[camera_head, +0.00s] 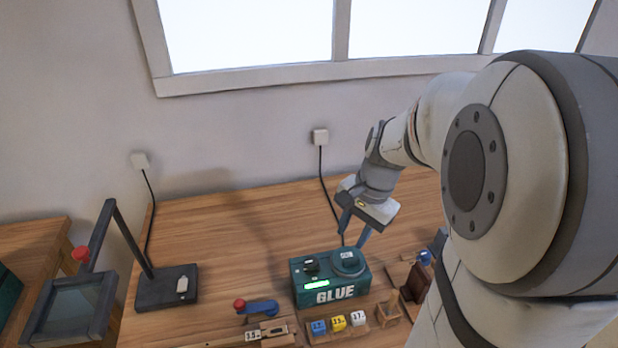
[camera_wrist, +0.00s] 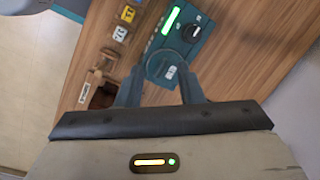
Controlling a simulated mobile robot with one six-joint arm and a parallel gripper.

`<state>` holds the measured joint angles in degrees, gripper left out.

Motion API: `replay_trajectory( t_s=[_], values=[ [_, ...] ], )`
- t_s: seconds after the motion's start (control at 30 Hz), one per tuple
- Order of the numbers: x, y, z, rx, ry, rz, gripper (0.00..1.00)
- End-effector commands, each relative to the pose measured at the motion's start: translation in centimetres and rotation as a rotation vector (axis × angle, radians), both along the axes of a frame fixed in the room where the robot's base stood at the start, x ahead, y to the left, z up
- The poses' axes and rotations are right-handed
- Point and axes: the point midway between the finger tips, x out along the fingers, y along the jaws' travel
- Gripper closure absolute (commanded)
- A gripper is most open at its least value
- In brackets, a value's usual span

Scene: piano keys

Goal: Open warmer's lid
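The warmer is a teal box (camera_head: 312,284) marked GLUE, with a green display and a black knob on top, standing on the wooden table. Its round lid (camera_head: 348,261) is at the right of its top, looks closed, and carries a small labelled handle. In the wrist view the lid (camera_wrist: 160,66) lies just beyond my fingertips, with its handle (camera_wrist: 171,72) between their lines. My gripper (camera_head: 353,238) is open above the lid, fingers pointing down.
Numbered cubes (camera_head: 338,323) in blue, yellow and white sit in a wooden holder in front of the warmer. A blue tool with a red knob (camera_head: 258,306) lies to its left. A lamp-like stand (camera_head: 167,287) is farther left. The table behind the warmer is clear.

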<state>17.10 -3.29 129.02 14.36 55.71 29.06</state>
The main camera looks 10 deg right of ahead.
Motion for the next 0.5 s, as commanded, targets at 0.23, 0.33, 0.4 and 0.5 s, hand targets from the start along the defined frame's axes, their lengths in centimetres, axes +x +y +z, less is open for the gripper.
replay_trajectory(
  t_s=[0.23, 0.33, 0.4, 0.5],
  values=[
    [3.6, -4.7, -5.9, 0.150, 0.171, -0.436, 0.66],
    [4.2, -5.8, -7.1, 0.184, 0.209, -0.532, 0.66],
    [4.5, -6.2, -7.6, 0.196, 0.224, -0.570, 0.66],
    [4.6, -6.2, -8.2, 0.204, 0.233, -0.591, 0.66]
  ],
)
